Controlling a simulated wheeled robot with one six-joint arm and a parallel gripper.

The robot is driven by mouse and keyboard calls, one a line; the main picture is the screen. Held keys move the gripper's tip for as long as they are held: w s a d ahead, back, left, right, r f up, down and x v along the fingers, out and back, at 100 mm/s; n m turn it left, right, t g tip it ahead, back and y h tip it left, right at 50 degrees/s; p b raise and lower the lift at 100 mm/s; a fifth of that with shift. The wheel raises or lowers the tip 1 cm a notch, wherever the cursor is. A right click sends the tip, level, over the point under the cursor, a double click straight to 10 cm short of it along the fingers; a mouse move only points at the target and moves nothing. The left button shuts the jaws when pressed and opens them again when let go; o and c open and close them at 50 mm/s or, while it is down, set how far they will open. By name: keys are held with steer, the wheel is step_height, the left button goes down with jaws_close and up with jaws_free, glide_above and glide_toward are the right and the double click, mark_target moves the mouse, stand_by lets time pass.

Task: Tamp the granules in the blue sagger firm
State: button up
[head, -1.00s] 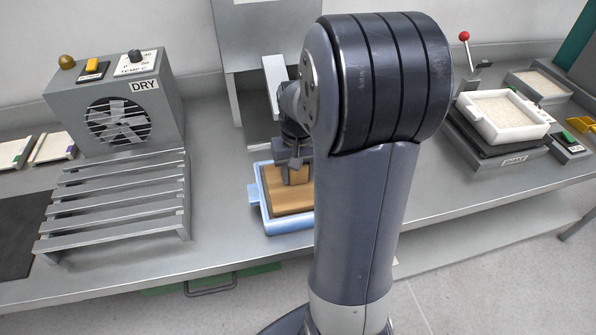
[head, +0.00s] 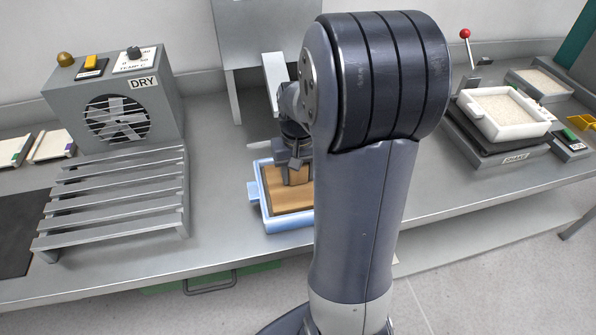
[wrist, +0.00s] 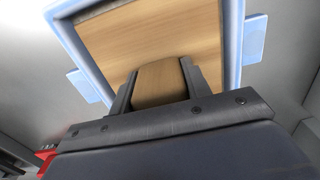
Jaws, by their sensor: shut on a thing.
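The blue sagger (head: 268,224) stands on the bench just left of my arm, and its right part is hidden behind the arm. A flat wooden tamper (head: 287,199) covers most of its inside, so I see no granules in it. My gripper (head: 296,172) is above the sagger, shut on the tamper's upright wooden handle. The wrist view shows the handle (wrist: 160,82) between the two fingers, the tamper's wooden plate (wrist: 150,38) beyond it and the sagger's blue rim (wrist: 70,45) around the plate.
A drying unit marked DRY (head: 118,105) with a slatted rack (head: 115,205) stands on the left. A white sagger (head: 512,130) with pale granules sits on the SHAKE platform (head: 480,142) at right. A lever with a red knob (head: 465,34) stands behind it. Bench between rack and sagger is clear.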

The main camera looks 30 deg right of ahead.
steer(key=shift+r, duration=0.15)
steer(key=shift+r+p, duration=0.7)
steer(key=shift+f+b, duration=0.5)
steer(key=shift+f, duration=0.3)
stand_by(1.0)
steer(key=shift+r+p, duration=0.7)
steer(key=shift+r, duration=0.1)
step_height(320, 180, up, 7)
steer(key=p, duration=0.6)
stand_by(0.4)
